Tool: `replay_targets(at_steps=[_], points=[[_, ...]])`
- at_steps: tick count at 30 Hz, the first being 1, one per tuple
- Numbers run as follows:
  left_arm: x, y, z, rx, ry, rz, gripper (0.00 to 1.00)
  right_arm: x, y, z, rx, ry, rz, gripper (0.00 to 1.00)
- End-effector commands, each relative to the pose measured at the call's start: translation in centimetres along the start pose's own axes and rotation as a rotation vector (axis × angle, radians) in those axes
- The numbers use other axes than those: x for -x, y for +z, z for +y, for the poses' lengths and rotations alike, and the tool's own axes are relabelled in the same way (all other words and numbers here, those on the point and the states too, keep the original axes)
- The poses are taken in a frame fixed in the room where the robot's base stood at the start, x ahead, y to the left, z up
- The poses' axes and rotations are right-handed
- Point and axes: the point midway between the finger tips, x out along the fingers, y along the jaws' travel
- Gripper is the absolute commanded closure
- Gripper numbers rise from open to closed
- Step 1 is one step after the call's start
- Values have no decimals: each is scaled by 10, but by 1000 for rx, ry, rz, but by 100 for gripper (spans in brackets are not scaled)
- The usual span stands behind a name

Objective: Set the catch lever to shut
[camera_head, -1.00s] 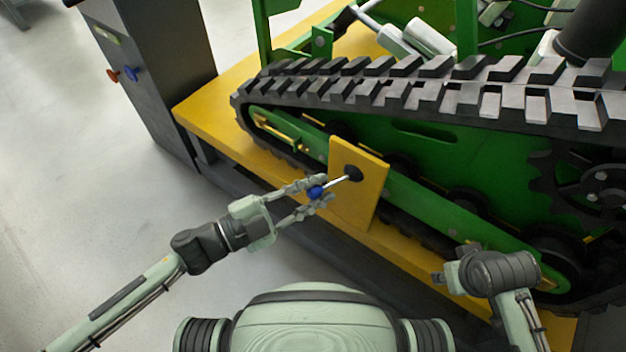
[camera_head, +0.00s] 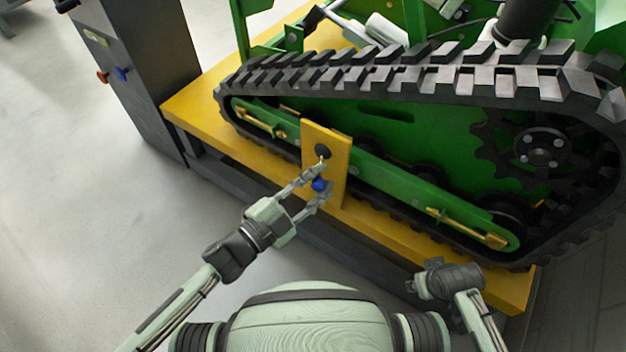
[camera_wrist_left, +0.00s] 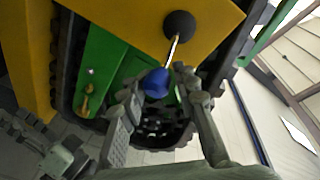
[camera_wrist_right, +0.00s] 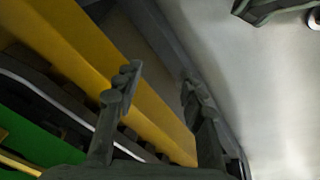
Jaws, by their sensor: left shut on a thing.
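The catch lever has a blue knob (camera_head: 319,184) on a thin metal rod. The rod comes from a black round pivot (camera_head: 322,151) on a yellow plate (camera_head: 341,163), and the knob hangs almost straight below the pivot in the head view. My left gripper (camera_head: 316,187) is shut on the knob, with a finger on either side. The left wrist view also shows the knob (camera_wrist_left: 157,83) between the fingers, below the pivot (camera_wrist_left: 179,25). My right gripper (camera_wrist_right: 158,85) is open and empty, away from the lever, beside a yellow ledge.
The plate stands against the green track frame (camera_head: 375,182) of a black rubber track (camera_head: 430,80). The carrier rests on a yellow platform (camera_head: 190,105). A dark cabinet (camera_head: 150,70) with red and blue knobs stands at the left. The floor (camera_head: 80,220) at left is clear.

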Motion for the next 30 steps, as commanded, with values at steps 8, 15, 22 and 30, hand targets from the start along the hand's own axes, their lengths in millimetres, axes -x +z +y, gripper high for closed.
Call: replay_targets(at_steps=[8, 15, 22, 30], points=[[-4, -3, 11, 6, 11, -2, 100, -8, 4, -2, -1, -5, -5, 60], [-5, -2, 13, 6, 12, -5, 100, -10, 4, -3, -1, -7, -2, 60], [-4, -2, 14, 7, 14, -6, 100, -11, 4, -3, -1, -7, -3, 60], [-4, -1, 13, 7, 14, -7, 57, -10, 3, -3, -1, -7, -2, 60]])
